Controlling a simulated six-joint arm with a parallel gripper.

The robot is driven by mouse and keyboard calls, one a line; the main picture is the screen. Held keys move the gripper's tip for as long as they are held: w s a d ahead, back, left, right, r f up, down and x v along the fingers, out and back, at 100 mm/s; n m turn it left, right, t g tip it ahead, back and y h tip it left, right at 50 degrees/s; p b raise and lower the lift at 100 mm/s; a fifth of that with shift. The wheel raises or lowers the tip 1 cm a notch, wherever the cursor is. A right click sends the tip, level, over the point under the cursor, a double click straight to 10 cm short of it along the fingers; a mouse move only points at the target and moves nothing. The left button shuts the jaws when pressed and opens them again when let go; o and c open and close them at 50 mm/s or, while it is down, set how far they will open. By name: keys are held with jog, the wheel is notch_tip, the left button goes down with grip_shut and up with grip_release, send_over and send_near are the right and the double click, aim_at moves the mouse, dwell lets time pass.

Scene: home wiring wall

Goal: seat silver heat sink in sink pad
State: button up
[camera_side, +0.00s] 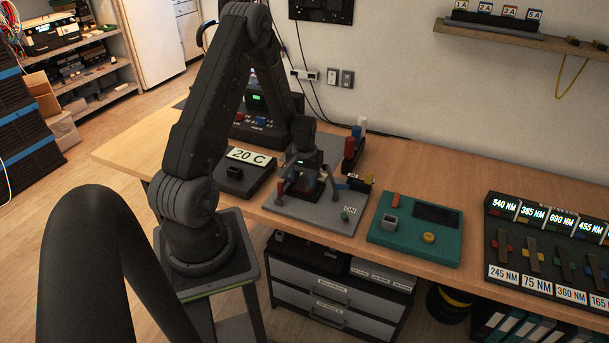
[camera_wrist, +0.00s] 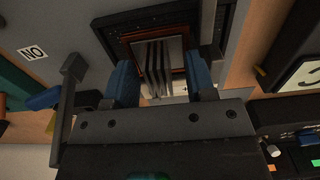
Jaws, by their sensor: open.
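The silver heat sink (camera_wrist: 158,68) shows its upright fins in the wrist view. It stands within the brown, dark-edged square of the sink pad (camera_wrist: 180,36); how deep it sits cannot be told. My gripper (camera_wrist: 163,80) is open, with one blue fingertip on each side of the heat sink and a gap visible beside it. In the side view my gripper (camera_side: 302,187) is low over the grey board (camera_side: 325,217), and the heat sink is mostly hidden there.
A teal board (camera_side: 415,245) with small parts lies to the right. A black box with a "20 C" sign (camera_side: 250,157) stands to the left. Red, white and blue upright blocks (camera_side: 354,142) stand behind my gripper. Bare wood shows at the table's front.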

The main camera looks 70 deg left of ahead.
aim_at(305, 175)
notch_tip(305, 175, up, 14)
dwell(0.5)
jog(key=shift+d, duration=0.1)
jog(key=d+r+m+t+y, duration=0.15)
jog(key=d+r+m, duration=0.25)
jog(key=d+r, duration=0.85)
jog(key=s+d+r+m+t, duration=0.2)
jog(key=s+d, duration=0.3)
jog(key=d, duration=0.3)
jog(key=s+d+r+m+t+h, duration=0.1)
jog(key=s+d+r+m+t, duration=0.1)
jog(key=s+d, duration=0.3)
jog(key=d+m, duration=0.1)
jog(key=d, duration=0.2)
jog(key=shift+s+d+r, duration=0.2)
jog(key=shift+s+r, duration=0.05)
jog(key=shift+r, duration=0.05)
